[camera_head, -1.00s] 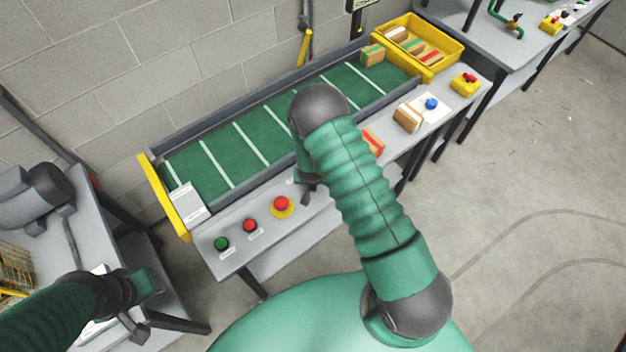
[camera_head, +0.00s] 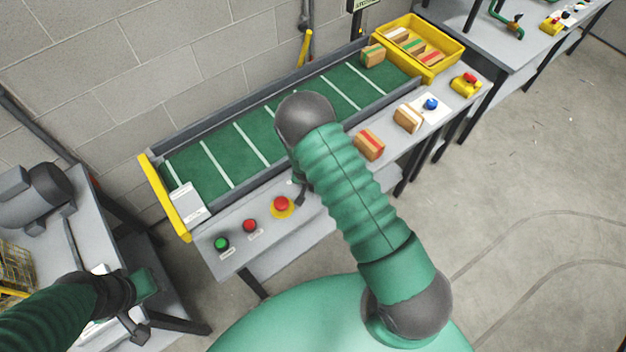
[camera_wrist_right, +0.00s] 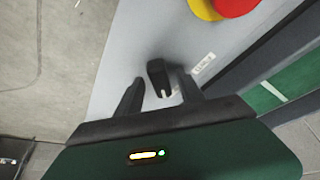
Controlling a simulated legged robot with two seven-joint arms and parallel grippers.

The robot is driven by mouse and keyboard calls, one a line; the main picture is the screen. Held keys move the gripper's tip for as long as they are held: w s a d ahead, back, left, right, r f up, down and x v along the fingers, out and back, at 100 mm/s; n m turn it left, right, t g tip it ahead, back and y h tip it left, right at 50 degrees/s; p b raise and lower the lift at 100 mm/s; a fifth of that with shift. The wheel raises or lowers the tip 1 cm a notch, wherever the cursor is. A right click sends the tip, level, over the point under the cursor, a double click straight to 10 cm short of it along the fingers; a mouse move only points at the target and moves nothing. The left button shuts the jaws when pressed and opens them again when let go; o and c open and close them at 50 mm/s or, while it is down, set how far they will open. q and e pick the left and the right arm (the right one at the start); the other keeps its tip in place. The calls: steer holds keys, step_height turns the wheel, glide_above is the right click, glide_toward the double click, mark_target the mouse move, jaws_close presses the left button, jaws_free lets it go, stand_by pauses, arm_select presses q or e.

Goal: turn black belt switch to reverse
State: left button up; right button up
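The black belt switch (camera_wrist_right: 159,76) shows in the right wrist view as a dark knob with a pale mark, on the grey panel beside a small white label (camera_wrist_right: 203,63). My right gripper (camera_wrist_right: 160,84) is open, one finger on each side of the knob, which appears between the fingertips. I cannot tell whether they touch it. In the head view my right forearm hides the switch, and only a dark bit of the right gripper (camera_head: 301,194) shows. My left gripper (camera_head: 139,322) is at the lower left, away from the panel; its fingers are unclear.
A red button on a yellow base (camera_head: 281,204) is close to the switch, with red (camera_head: 250,226) and green (camera_head: 221,243) buttons further left. The green conveyor belt (camera_head: 235,150) runs behind. Wooden blocks (camera_head: 369,145) sit on the ledge to the right. A yellow bin (camera_head: 440,67) stands at the belt's far end.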

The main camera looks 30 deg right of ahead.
steer(key=shift+w+r, duration=0.1)
steer(key=shift+r, duration=0.2)
steer(key=v, duration=1.6)
steer(key=shift+s+p, duration=0.2)
steer(key=shift+p, duration=0.1)
steer(key=shift+r, duration=0.1)
